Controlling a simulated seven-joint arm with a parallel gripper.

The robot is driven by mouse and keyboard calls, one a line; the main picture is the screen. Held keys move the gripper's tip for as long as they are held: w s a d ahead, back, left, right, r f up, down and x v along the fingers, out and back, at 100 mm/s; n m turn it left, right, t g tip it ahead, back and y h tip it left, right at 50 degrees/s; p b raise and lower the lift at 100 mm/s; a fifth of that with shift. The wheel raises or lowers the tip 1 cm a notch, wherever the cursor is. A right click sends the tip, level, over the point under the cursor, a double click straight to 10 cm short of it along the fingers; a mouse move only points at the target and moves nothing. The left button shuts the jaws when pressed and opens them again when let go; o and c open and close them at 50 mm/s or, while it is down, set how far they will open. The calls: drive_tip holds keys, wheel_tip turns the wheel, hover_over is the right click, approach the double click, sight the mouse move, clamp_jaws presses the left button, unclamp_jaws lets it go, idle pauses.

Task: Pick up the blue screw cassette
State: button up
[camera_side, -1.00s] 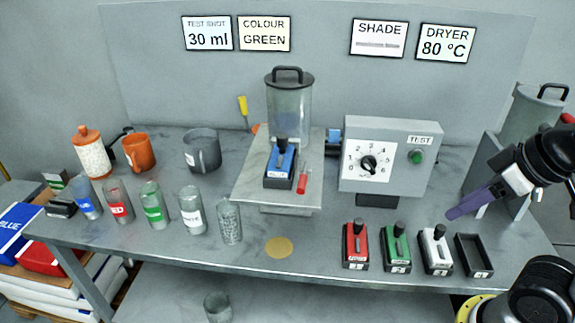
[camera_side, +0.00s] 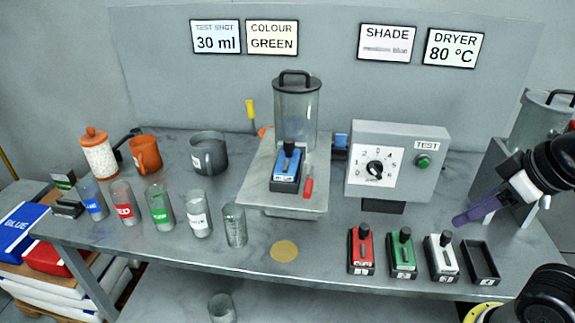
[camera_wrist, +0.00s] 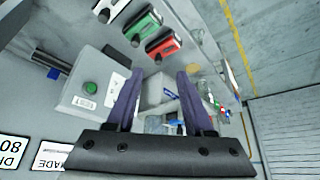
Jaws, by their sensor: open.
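The blue screw cassette (camera_side: 285,168), with a black knob on top, sits upright in the mount below the clear hopper (camera_side: 297,110), at the middle of the bench in the side view. My gripper (camera_side: 461,219), with purple fingers, is at the right of the bench, well apart from the cassette and above the row of other cassettes. In the wrist view my gripper (camera_wrist: 157,75) shows its two fingers spread with nothing between them. Small blue patches show beyond the fingers there, but I cannot tell which is the cassette.
Red (camera_side: 361,251), green (camera_side: 402,254) and white (camera_side: 440,258) cassettes stand at the front right, beside an empty black holder (camera_side: 481,263). A grey test box (camera_side: 397,165) stands between my gripper and the blue cassette. A red-handled tool (camera_side: 308,185) lies close to the cassette's right.

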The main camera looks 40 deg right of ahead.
drive_tip(key=shift+o, duration=0.6)
